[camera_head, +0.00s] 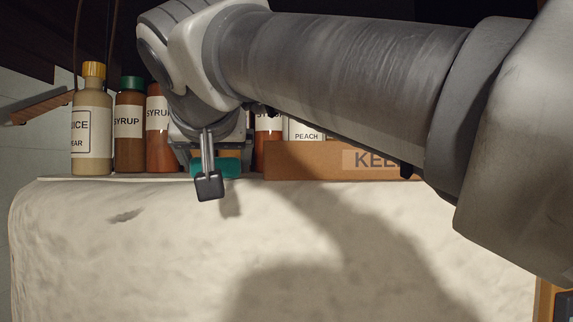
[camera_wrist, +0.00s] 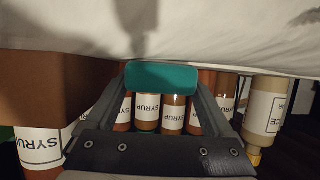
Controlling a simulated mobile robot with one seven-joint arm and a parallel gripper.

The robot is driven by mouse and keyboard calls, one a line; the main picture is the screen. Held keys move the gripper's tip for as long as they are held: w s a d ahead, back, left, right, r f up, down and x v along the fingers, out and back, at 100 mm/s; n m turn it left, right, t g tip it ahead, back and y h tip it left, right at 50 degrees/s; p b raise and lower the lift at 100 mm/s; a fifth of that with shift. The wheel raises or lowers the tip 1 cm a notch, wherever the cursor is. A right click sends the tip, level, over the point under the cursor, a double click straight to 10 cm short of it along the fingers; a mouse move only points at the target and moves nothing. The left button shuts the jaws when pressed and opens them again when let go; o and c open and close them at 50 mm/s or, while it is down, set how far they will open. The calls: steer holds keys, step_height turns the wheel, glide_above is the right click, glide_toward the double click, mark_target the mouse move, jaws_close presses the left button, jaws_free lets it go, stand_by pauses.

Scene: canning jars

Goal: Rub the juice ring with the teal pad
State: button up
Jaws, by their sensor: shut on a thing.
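My gripper (camera_head: 209,184) is shut on the teal pad (camera_head: 229,168), near the back edge of the pale cloth-covered surface. In the wrist view the pad (camera_wrist: 162,77) lies between the two fingertips, and its lower side faces the pale surface. I cannot tell whether the pad touches it. A small dark, elongated smudge (camera_head: 125,216) marks the surface, to the left of and nearer than my gripper. No clear juice ring shows; I cannot tell whether this smudge is it. Part of the pad is hidden behind a finger in the head view.
Several syrup bottles (camera_head: 129,125) and a yellow-capped juice bottle (camera_head: 92,122) stand along the back edge. A brown box (camera_head: 310,161) with partly hidden lettering is right of my gripper. The front of the pale surface (camera_head: 180,270) is clear, partly under my arm's shadow.

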mark_target(165, 178)
steer(key=shift+a+r, duration=0.1)
steer(key=shift+a, duration=0.45)
steer(key=shift+s+a+p, duration=0.2)
steer(key=shift+a+p, duration=0.15)
steer(key=shift+a, duration=1)
steer(key=shift+s+a+p, duration=0.2)
steer(key=shift+a+p, duration=0.15)
steer(key=shift+a, duration=1)
steer(key=shift+a+f, duration=0.25)
steer(key=shift+a, duration=0.2)
step_height(165, 178, up, 6)
steer(key=p, duration=0.5)
steer(key=shift+r+p, duration=0.15)
steer(key=shift+p, duration=0.15)
step_height(165, 178, up, 3)
steer(key=p, duration=0.2)
steer(key=shift+p, duration=0.3)
